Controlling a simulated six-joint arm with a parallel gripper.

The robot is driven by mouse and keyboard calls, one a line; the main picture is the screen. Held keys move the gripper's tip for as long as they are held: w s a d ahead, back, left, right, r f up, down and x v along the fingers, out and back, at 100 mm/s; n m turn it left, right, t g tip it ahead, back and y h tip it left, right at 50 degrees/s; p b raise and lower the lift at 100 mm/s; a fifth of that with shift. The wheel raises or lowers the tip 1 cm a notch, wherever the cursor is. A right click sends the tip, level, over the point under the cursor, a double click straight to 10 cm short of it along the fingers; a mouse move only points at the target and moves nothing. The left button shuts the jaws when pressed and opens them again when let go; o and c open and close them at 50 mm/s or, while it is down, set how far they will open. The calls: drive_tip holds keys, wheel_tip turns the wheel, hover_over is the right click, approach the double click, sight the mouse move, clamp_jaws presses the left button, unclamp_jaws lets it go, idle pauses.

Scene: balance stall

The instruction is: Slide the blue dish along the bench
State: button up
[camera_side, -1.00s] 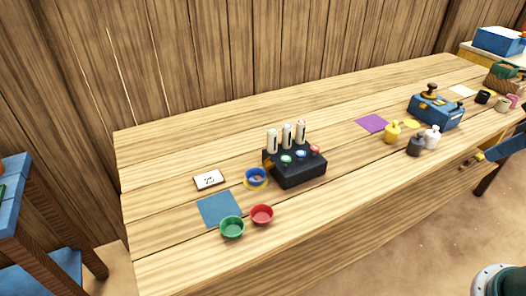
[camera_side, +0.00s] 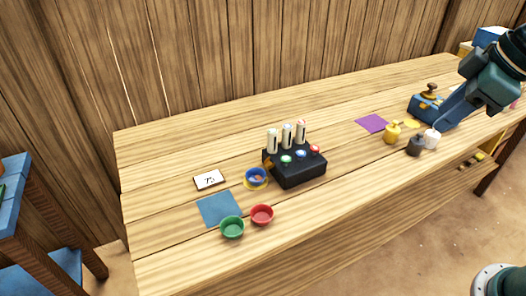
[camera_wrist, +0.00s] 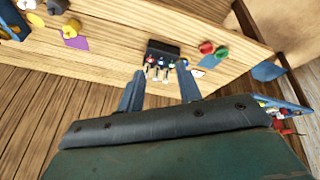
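The blue dish (camera_side: 256,175) stands on a yellow disc (camera_side: 247,186) on the bench (camera_side: 180,250), just left of a black box, with something small and brownish inside. My gripper (camera_side: 442,122) is over the right part of the bench in the side view, far from the dish. In the wrist view the two blue fingers of my gripper (camera_wrist: 160,68) are apart with nothing held between them.
The black box (camera_side: 300,172) carries white cylinders and coloured buttons. A red dish (camera_side: 262,215), green dish (camera_side: 232,228), blue mat (camera_side: 214,208) and white card (camera_side: 209,180) lie near the blue dish.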

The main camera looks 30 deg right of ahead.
drive_tip(key=w+a+f+n+g, duration=0.1)
drive_tip(key=w+a+n, duration=0.2)
drive_tip(key=w+n, duration=0.45)
drive_tip(key=n+g+y, duration=0.1)
drive_tip(key=n+g, duration=0.1)
drive_tip(key=n, duration=1.1)
hover_over(260, 184)
drive_tip(key=s+d, duration=0.3)
drive_tip(key=s+d+f+x, duration=0.1)
drive_tip(key=s+d+x, duration=0.1)
drive_tip(key=x, duration=1.5)
drive_tip(key=shift+s+d+f, duration=0.25)
drive_tip(key=shift+d+f, duration=0.05)
drive_tip(key=shift+d, duration=0.05)
drive_tip(key=shift+f, duration=0.1)
drive_tip(key=shift+a+x, duration=0.1)
drive_tip(key=shift+x, duration=3.3)
drive_tip(key=shift+a+x, duration=0.15)
drive_tip(key=shift+x, duration=3.25)
drive_tip(key=shift+c, duration=0.2)
clamp_jaws()
